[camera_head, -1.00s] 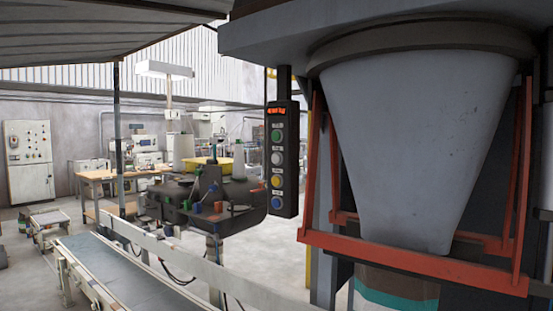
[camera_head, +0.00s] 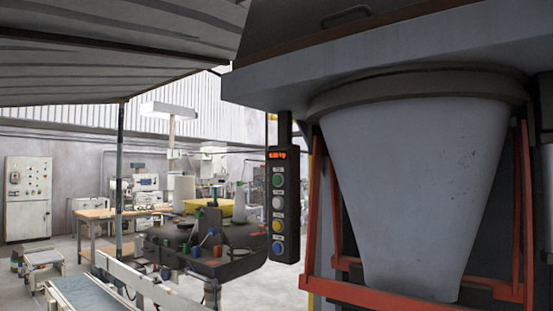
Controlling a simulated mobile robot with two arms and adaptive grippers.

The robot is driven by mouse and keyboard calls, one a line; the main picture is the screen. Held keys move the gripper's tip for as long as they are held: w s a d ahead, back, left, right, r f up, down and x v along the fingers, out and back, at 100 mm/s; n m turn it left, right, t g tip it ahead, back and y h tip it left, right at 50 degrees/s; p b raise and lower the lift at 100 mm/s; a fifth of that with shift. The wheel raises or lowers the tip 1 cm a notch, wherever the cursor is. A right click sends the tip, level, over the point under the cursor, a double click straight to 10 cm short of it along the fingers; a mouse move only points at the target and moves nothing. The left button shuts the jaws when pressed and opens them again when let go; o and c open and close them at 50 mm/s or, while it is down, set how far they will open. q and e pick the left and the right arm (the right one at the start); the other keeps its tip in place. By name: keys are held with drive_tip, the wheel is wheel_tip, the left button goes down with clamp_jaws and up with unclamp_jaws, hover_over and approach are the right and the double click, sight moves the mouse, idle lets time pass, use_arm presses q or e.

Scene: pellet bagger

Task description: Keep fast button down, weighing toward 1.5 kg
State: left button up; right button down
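The control box (camera_head: 283,204) hangs from a post left of the hopper. It has a red lit display (camera_head: 278,155) at its top, too small to read surely. Below it are a green button (camera_head: 278,180), a white button (camera_head: 278,203), a yellow button (camera_head: 278,226) and a blue button (camera_head: 277,247). Their labels are too small to read. The grey hopper spout (camera_head: 415,190) fills the right side, with a red frame (camera_head: 312,240) around it. Neither gripper is in view, and nothing is seen touching the buttons.
A conveyor (camera_head: 85,292) with a pale rail runs at lower left. Behind it stands a dark machine (camera_head: 205,245) carrying thread cones and small coloured parts. A wooden workbench (camera_head: 105,213) and a grey cabinet (camera_head: 28,198) stand farther back. Open floor lies between them.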

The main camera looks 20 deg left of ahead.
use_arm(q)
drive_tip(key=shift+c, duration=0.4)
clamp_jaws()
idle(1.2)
